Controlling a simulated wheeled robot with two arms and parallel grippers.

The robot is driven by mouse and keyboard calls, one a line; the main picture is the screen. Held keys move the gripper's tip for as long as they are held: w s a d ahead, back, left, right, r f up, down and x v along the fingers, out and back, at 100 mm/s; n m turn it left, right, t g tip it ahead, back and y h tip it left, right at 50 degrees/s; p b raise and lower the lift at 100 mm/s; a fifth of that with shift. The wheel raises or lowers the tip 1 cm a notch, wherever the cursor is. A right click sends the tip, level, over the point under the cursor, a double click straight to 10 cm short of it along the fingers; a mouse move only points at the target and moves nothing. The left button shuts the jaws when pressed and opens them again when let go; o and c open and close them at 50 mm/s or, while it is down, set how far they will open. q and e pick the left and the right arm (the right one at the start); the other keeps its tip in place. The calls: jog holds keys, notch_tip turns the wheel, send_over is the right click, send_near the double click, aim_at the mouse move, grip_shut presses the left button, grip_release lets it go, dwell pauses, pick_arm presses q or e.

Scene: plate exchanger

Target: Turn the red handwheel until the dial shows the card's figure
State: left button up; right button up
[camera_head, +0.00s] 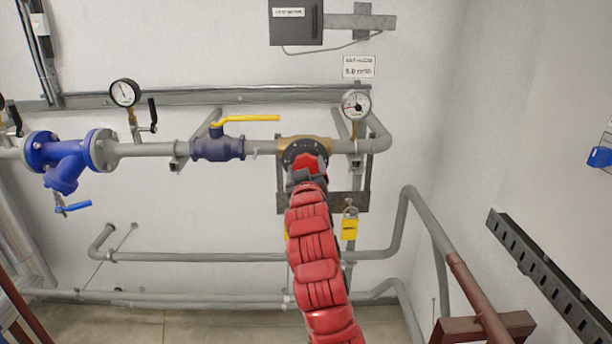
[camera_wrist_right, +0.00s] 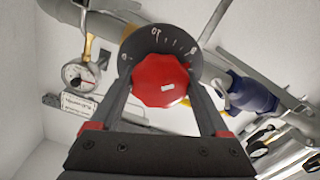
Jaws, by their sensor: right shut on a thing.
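The red handwheel (camera_wrist_right: 160,82) is a faceted knob with a small white mark, in front of a black scale ring (camera_wrist_right: 155,40) with white ticks and numbers. My right gripper (camera_head: 306,176) is shut on the handwheel, one finger on each side, as the right wrist view shows. In the head view my red arm partly hides the wheel. A round white gauge (camera_head: 356,104) with a red mark is to its upper right; it also shows in the right wrist view (camera_wrist_right: 80,75). The card (camera_head: 359,66) is above it, its text too small to read surely. My left gripper is out of view.
The wheel's brass body sits in a grey wall pipe. Left of it are a navy valve (camera_head: 217,148) with a yellow lever, a second gauge (camera_head: 125,92) and a blue strainer (camera_head: 62,158). A yellow padlock tag (camera_head: 349,227) hangs below right.

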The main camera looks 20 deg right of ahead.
jog(key=shift+n, duration=2.2)
jog(key=o, duration=1.2)
